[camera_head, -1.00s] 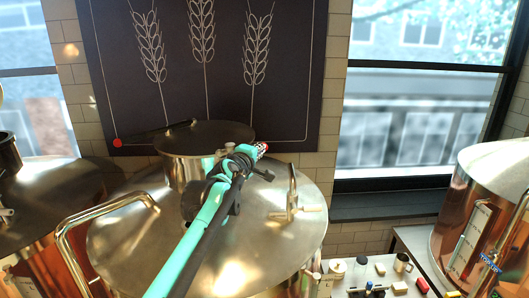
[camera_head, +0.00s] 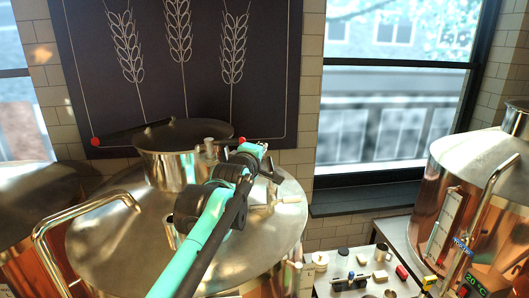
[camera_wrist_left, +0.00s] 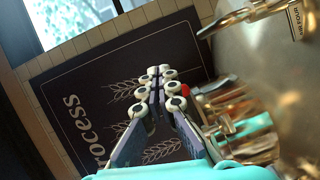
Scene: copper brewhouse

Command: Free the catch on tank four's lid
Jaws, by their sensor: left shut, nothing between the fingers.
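A copper tank with a steel dome top (camera_head: 120,235) fills the middle of the head view. A round raised lid (camera_head: 180,165) stands on the dome, with a small brass fitting (camera_head: 209,148) at its right edge. Right of it, an upright handle fitting shows only its pale cross-piece (camera_head: 292,198); my left gripper hides the rest. My left gripper (camera_head: 262,148) is shut and empty, in front of that fitting; contact cannot be told. In the left wrist view the shut fingers (camera_wrist_left: 162,72) point at the wall, with brass fittings (camera_wrist_left: 240,125) to their right. My right gripper is not in view.
A bent rail (camera_head: 75,215) stands at the tank's left. A second copper tank (camera_head: 430,210) is at the right, with a gauge and display. A low bench (camera_head: 340,262) between them holds several small items. A black wheat poster (camera_head: 180,70) hangs behind. A label ending "FOUR" (camera_wrist_left: 294,20) shows at upper right.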

